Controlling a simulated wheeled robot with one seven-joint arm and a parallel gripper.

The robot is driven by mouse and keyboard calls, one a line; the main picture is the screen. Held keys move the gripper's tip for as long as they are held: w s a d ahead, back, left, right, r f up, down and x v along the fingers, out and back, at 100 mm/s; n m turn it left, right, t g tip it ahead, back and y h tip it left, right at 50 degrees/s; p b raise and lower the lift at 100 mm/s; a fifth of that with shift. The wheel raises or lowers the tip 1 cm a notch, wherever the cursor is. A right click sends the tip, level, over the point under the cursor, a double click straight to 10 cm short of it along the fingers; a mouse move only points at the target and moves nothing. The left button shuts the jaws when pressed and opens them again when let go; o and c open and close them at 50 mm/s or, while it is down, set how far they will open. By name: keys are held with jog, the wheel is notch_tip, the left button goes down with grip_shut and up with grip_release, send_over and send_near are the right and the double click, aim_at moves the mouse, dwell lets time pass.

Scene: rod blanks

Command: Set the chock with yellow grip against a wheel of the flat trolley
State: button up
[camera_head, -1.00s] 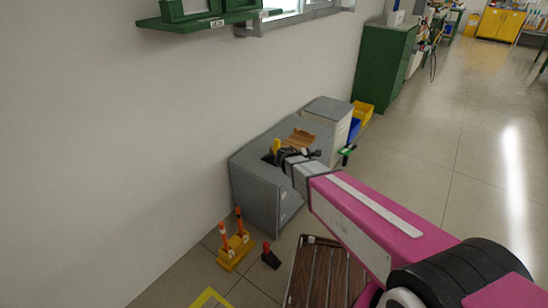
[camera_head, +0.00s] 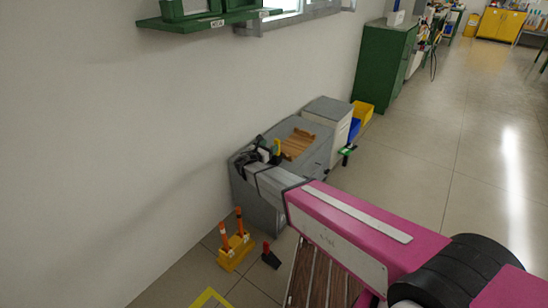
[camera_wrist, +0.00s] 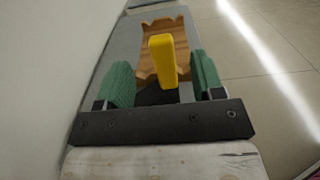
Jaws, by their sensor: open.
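The chock with yellow grip (camera_head: 277,147) stands on top of the grey cabinet, its grip upright. In the wrist view its yellow grip (camera_wrist: 163,60) rises between my green finger pads, with its black body (camera_wrist: 157,97) low between them. My gripper (camera_wrist: 163,82) is open, with a gap on each side of the grip. In the head view my gripper (camera_head: 262,151) is over the cabinet top, just left of the chock. The flat trolley (camera_head: 322,274), with a brown slatted deck, is on the floor, partly hidden by my arm; its wheels are not clearly visible.
A wooden tray (camera_head: 299,143) lies on the grey cabinet (camera_head: 255,208) just beyond the chock. On the floor are a red-gripped chock (camera_head: 270,257) and a yellow holder with orange posts (camera_head: 235,252). The wall is close on the left; open floor lies right.

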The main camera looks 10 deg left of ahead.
aim_at(276, 141)
jog(key=x, duration=0.6)
jog(key=shift+w+d, duration=0.1)
jog(key=shift+w, duration=0.1)
grip_shut()
